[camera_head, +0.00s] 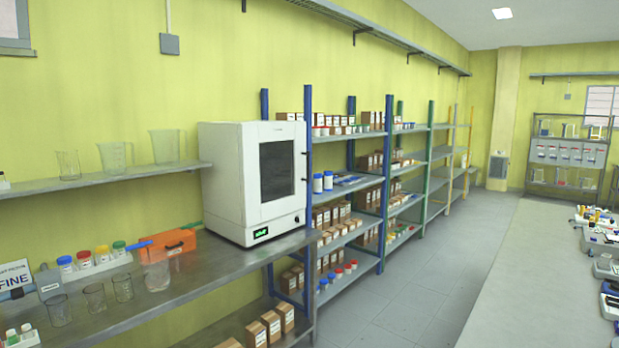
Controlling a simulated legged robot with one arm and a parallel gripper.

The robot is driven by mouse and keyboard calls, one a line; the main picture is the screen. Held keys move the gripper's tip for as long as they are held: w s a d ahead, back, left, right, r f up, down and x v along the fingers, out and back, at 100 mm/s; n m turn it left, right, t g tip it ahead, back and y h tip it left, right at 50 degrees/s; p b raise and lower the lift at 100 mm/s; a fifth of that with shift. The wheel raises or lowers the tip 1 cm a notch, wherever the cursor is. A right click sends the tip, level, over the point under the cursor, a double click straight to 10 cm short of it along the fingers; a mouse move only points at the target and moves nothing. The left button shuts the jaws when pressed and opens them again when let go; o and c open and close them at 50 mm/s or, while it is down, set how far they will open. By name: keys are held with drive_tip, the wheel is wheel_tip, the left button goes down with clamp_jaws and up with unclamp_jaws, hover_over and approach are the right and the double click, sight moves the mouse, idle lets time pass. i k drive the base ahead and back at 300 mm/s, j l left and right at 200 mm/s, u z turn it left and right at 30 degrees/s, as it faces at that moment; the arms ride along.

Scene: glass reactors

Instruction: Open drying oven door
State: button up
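The drying oven (226,190) is a white box with rounded edges. It stands at the right end of the steel bench (200,276) along the left wall. Its door (251,165), on the face turned to the right, has a dark window (277,170) and looks shut. A small dark part, perhaps a handle or latch, shows at the right edge of that face. A lit green display (261,233) and a small knob sit below the window. My gripper is not in view.
Glass beakers (93,297), a rack of coloured-cap bottles (92,260) and an orange box (168,246) stand on the bench left of the oven. Shelves with boxes (334,213) run along the wall behind. Grey floor (395,305) is clear between them and a long table (530,270).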

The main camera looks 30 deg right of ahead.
sight(250, 135)
drive_tip(key=z, duration=0.7)
drive_tip(key=i+l, duration=0.1)
drive_tip(key=i, duration=0.25)
